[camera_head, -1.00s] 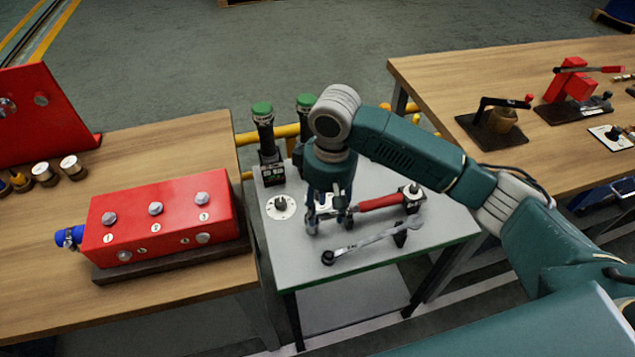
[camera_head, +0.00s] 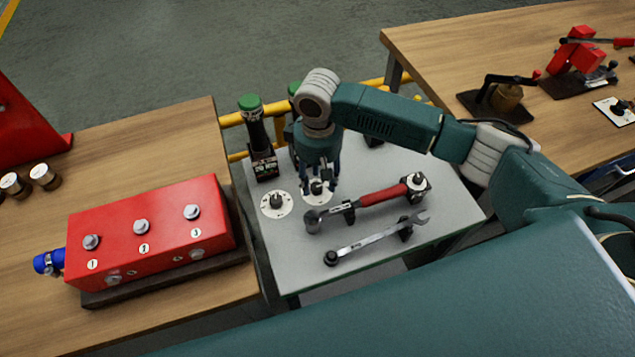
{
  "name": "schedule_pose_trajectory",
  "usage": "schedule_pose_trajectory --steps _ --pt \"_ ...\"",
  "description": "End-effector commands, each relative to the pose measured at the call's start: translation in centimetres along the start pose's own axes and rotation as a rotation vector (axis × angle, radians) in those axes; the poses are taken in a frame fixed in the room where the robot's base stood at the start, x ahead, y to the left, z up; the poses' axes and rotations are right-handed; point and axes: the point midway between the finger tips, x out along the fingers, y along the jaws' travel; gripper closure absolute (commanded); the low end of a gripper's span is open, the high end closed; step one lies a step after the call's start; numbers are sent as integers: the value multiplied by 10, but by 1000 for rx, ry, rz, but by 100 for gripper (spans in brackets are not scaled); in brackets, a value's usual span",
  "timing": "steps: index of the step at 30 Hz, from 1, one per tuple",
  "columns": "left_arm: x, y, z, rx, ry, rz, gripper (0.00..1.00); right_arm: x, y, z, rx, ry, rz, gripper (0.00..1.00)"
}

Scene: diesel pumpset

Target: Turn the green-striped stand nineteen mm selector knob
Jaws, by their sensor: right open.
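The grey stand (camera_head: 290,245) has a thin green stripe along its front edge. A round white dial with a dark knob (camera_head: 276,202) sits on its left side. A second white dial (camera_head: 318,198) lies just right of it, partly hidden by my right gripper (camera_head: 320,188). My right gripper points down, open, with its fingers over and around the second dial's knob. I cannot tell whether they touch it. The dial markings are too small to read. My left gripper is not in view.
A red-handled torque wrench (camera_head: 378,197) and a combination spanner (camera_head: 375,239) lie close in front of the gripper. Green-capped dark tools (camera_head: 254,125) stand at the back of the stand. A red block with bolts (camera_head: 150,235) is on the left wooden bench (camera_head: 150,142).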

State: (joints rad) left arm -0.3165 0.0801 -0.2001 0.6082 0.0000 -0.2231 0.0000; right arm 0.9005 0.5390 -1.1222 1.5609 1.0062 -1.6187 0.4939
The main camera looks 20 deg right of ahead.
Motion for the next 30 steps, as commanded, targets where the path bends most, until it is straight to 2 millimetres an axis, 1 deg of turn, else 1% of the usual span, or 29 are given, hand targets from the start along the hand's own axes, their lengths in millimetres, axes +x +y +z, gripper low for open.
schedule_pose_trajectory --steps 1,3,6,9,11,17,21,23,24,30 --pt "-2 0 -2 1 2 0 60 8 0 1 0 -3 0 56" --pt "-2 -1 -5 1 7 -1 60 16 0 0 1 -2 -1 56" --pt "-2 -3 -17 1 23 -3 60 25 0 0 1 -1 -1 56" --pt "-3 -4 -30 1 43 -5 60 29 0 0 0 0 0 56" --pt "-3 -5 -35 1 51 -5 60 30 -1 0 0 0 0 56" --pt "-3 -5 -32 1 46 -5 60 30 -1 0 -1 1 0 56" --pt "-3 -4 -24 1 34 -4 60 30 0 0 -1 1 0 84" --pt "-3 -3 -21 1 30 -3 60 30 -1 0 -1 0 -1 95" --pt "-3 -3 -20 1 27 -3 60 30 -1 0 -1 0 -1 99" --pt "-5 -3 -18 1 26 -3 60 29 -1 1 -12 -2 -2 99"
